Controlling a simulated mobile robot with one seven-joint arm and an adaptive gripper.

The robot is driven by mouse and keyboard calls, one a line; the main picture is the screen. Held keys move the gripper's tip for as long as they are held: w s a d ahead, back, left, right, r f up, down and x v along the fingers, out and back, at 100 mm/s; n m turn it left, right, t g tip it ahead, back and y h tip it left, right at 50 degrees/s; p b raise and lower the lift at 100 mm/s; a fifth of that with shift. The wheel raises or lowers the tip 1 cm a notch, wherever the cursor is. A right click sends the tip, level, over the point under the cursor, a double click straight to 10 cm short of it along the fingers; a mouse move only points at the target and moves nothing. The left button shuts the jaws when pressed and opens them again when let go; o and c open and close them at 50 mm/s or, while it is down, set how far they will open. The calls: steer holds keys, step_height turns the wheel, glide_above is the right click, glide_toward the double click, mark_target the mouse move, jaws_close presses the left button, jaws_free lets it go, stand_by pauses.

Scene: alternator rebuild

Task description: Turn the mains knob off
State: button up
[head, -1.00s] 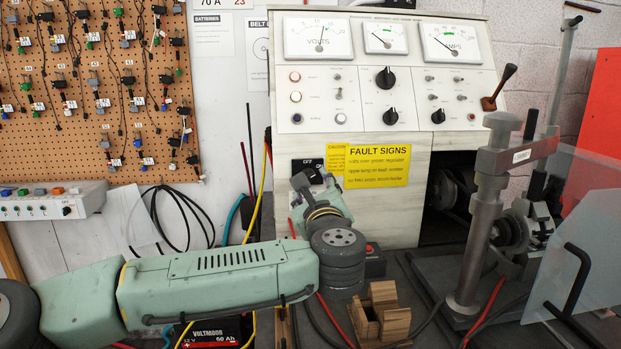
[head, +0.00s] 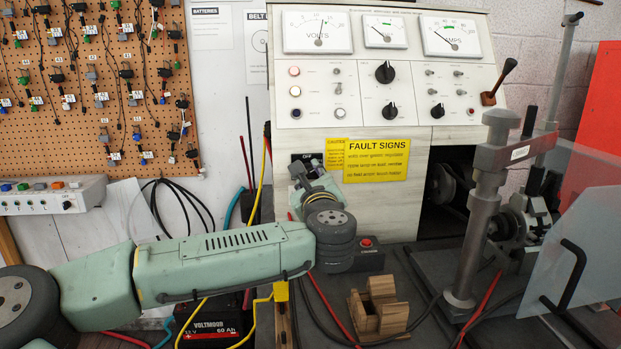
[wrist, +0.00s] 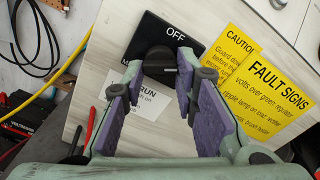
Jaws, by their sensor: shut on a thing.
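The mains knob (wrist: 160,64) is a round black knob on a black plate (wrist: 142,32) marked OFF at the top. In the wrist view the plate looks tilted. My gripper (wrist: 158,76) is shut on the knob, one purple-padded finger on each side. The knob's pointer direction is hard to make out between the fingertips. In the head view my gripper (head: 303,168) is at the test bench front (head: 400,212), just below the OFF lettering, and hides the knob.
Yellow FAULT SIGNS label (head: 377,160) is right of the plate. Below my wrist are a black box with a red button (head: 367,250) and a wooden block (head: 378,306). A grey post press (head: 480,220) stands right. A yellow cable (head: 259,190) runs left of the bench front.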

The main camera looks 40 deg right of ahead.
jaws_close()
steer(key=shift+f+n+b, duration=0.15)
steer(key=shift+n+b, duration=0.15)
steer(key=shift+b, duration=0.05)
steer(key=shift+f+n+b, duration=0.1)
steer(key=shift+n+b, duration=0.5)
steer(key=shift+d+n+b, duration=0.1)
steer(key=shift+n+b, duration=1)
steer(key=shift+n, duration=0.1)
steer(key=n+b, duration=0.2)
steer(key=n, duration=0.1)
steer(key=shift+n, duration=0.3)
steer(key=n+b, duration=0.1)
steer(key=n, duration=0.3)
steer(key=shift+r+b, duration=0.35)
steer(key=shift+b, duration=0.05)
